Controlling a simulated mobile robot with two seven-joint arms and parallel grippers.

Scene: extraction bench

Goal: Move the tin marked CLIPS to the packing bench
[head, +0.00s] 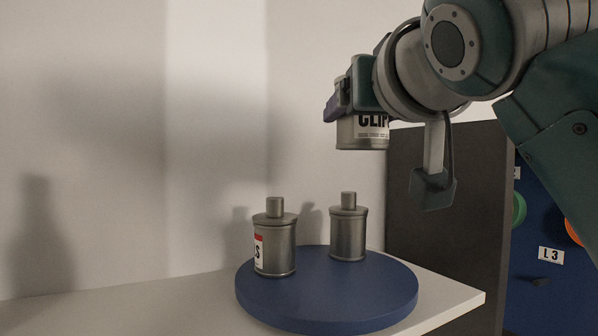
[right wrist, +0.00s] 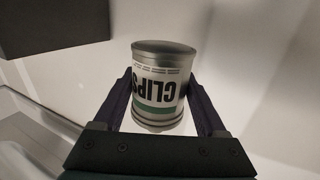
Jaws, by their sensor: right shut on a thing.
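The tin marked CLIPS (head: 362,134) is a metal can with a pale label and black letters. My right gripper (head: 345,103) is shut on it and holds it in the air, above and beyond the blue round turntable (head: 330,312). In the right wrist view the tin (right wrist: 160,88) sits between the two dark fingers of the right gripper (right wrist: 161,108), its label upside down in the picture. The gripper hides the tin's upper part in the head view. My left gripper is not in view. I cannot pick out a packing bench.
Two metal tins with knobbed lids stand on the turntable, a left one (head: 275,250) with a red and white label and a right one (head: 348,235). The turntable rests on a white surface (head: 455,298) by the wall. A dark panel (head: 440,220) and a blue board marked L 3 (head: 535,290) stand right.

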